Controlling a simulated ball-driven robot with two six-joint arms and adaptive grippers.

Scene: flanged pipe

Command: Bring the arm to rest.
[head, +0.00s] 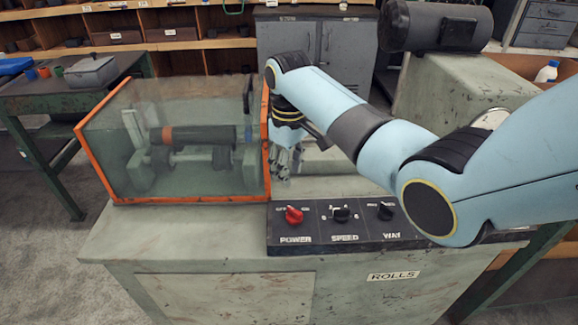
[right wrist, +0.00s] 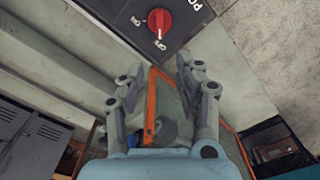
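My right gripper (head: 284,164) hangs from the pale blue right arm, just right of the orange-framed clear guard (head: 268,140), behind the control panel. In the right wrist view my right gripper (right wrist: 158,68) has its two fingers spread, with nothing between them. A dark pipe (head: 205,135) with an orange band lies inside the closed guard, seen through its cloudy panes. The red POWER knob (head: 293,214) is on the panel; it also shows in the right wrist view (right wrist: 160,21), beyond the fingertips and apart from them. My left gripper is not in view.
The panel (head: 330,238) also has black SPEED (head: 341,213) and WAY (head: 386,211) knobs. A dark motor (head: 437,27) sits on the machine at the right. A green side table (head: 62,103) stands left. Grey cabinets (head: 315,45) and shelves are behind.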

